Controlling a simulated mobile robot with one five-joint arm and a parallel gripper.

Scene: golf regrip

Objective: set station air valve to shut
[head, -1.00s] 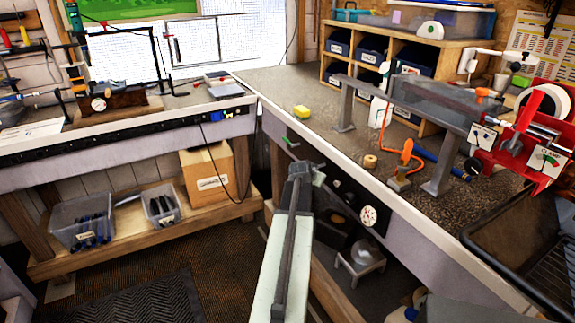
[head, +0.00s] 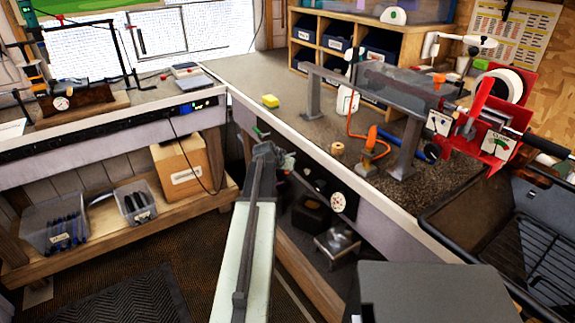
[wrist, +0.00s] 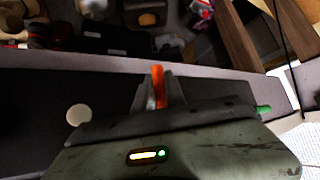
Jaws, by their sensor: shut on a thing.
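The station air valve shows in the wrist view as an orange-red lever (wrist: 157,82) standing between the two grey fingers of my gripper (wrist: 156,98). The fingers are shut on the lever. In the head view my gripper (head: 277,156) is at the front face of the right bench, just under its edge. The lever is hidden there behind my gripper and arm, so I cannot tell the valve's setting. A round white gauge (head: 338,202) sits on the dark panel to the right of my gripper. A small green handle (head: 260,132) sticks out beside my gripper.
The bench top (head: 285,135) overhangs the panel. Below the bench is a shelf space with a metal stand (head: 337,243). A cardboard box (head: 184,168) stands to the left.

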